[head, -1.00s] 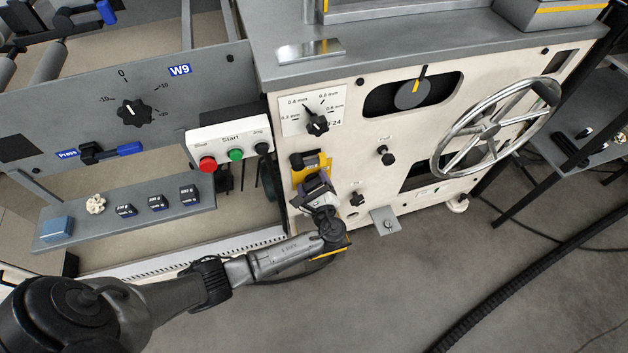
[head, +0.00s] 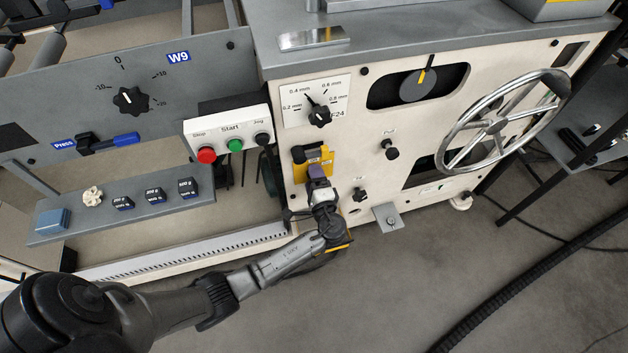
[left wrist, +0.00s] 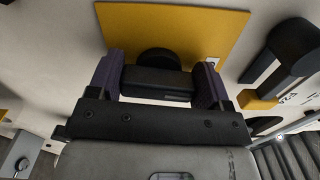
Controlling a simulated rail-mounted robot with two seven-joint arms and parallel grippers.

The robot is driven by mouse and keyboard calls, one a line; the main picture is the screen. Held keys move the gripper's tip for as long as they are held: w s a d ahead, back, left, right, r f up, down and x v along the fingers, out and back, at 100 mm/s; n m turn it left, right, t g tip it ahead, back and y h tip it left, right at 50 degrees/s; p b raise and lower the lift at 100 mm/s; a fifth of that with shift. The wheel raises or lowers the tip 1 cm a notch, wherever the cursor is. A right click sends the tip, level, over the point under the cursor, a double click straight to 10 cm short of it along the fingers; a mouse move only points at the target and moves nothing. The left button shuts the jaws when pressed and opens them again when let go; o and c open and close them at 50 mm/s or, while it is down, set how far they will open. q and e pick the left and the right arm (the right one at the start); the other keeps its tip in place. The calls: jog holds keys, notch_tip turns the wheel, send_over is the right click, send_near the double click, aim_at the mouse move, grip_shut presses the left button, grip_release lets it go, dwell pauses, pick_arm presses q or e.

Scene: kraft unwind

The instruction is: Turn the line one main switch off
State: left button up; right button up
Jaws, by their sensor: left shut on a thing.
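The switch has a yellow plate (head: 326,157) on the cream machine front, below the thickness dial. In the left wrist view the yellow plate (left wrist: 215,30) fills the upper middle. A black switch handle (left wrist: 158,83) with a round hub behind it stands out from the plate. My left gripper (head: 318,174) reaches up to the plate from below and hides much of it in the head view. Its purple fingertips (left wrist: 159,80) are shut on the black handle, one at each end. Lettering on the switch is not readable. My right gripper is not in view.
A box with red, green and black buttons (head: 228,136) is left of the switch. A black knob (head: 360,194) and a grey bracket (head: 387,218) are close on the right. A handwheel (head: 500,124) is farther right. A shelf (head: 235,210) with small weights stands left.

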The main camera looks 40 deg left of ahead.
pick_arm(q)
jog(key=shift+n+b, duration=0.3)
jog(key=shift+n, duration=0.6)
jog(key=o, duration=0.9)
jog(key=shift+p+v, duration=2.15)
jog(key=shift+v, duration=4.8)
jog(key=shift+f, duration=0.1)
